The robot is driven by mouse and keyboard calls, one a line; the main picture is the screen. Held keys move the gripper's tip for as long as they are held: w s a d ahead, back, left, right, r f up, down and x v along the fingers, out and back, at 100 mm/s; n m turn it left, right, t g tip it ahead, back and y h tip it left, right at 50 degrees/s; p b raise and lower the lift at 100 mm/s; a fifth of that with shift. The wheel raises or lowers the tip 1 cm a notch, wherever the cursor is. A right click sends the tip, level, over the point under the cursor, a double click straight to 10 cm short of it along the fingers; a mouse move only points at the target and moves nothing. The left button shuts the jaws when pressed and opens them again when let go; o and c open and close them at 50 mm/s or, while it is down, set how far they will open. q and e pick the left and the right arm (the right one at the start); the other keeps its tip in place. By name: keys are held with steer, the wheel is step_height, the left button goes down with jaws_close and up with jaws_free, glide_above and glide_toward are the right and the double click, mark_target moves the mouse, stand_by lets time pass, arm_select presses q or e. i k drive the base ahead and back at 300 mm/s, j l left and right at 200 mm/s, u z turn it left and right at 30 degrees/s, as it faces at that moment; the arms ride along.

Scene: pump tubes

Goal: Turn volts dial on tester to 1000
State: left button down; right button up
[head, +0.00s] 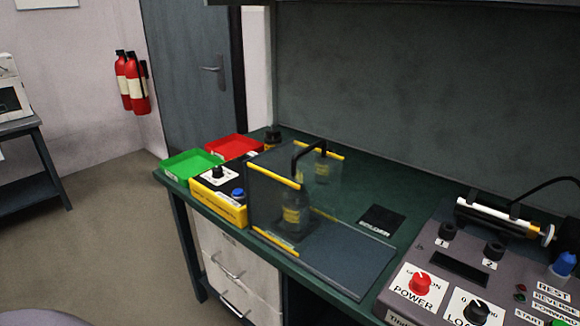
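A yellow and black box (220,208), which looks like the tester, stands at the left end of the green-topped bench. On its top is a black dial (217,172) on a white plate, with a blue button (238,192) beside it. The dial's markings are too small to read, so its setting cannot be told. The clear guard partly hides the box's right side. Neither of my grippers is in view.
Green (192,163) and red (234,147) trays sit behind the tester. A clear guard with yellow edges and a black handle (297,155) stands right of it. A grey control panel (450,255) with knobs fills the bench's right.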

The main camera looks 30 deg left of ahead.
mark_target(218, 173)
steer(key=u, duration=1.35)
steer(key=i+j, duration=0.45)
steer(key=j, duration=0.3)
steer(key=i+j, duration=0.25)
steer(key=i+j+z, duration=0.1)
steer(key=j+z, duration=0.2)
steer(key=i+j+z, duration=0.1)
steer(key=j+z, duration=0.2)
